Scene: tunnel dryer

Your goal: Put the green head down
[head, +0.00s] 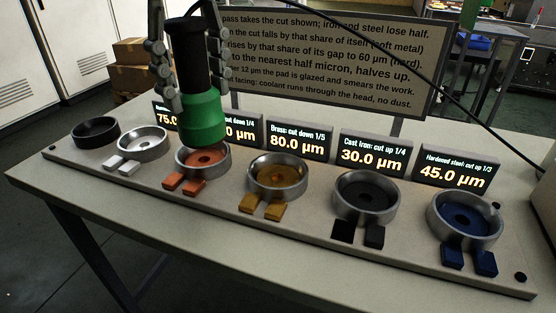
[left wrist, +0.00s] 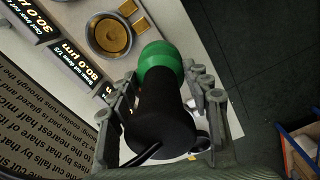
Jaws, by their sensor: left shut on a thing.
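The green head (head: 204,117) has a wide green bottom and a black handle (head: 187,45). It is upright in the head view. My left gripper (head: 196,85) is shut on the black handle, with fingers on both sides. The green bottom overlaps the back of the ring with the copper-coloured pad (head: 203,172); I cannot tell whether they touch. In the left wrist view the green head (left wrist: 160,60) points away from the camera, between the fingers of my left gripper (left wrist: 163,88). A black empty-looking ring (head: 96,133) sits at the far left of the board. My right gripper is not seen.
The board (head: 120,180) on the table carries several metal rings, among them silver (head: 143,158), brass (head: 277,190), dark (head: 366,214) and blue (head: 463,237), with paired blocks in front. Lit displays (head: 299,141) and a text sign (head: 350,55) stand behind. A black cable crosses the sign.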

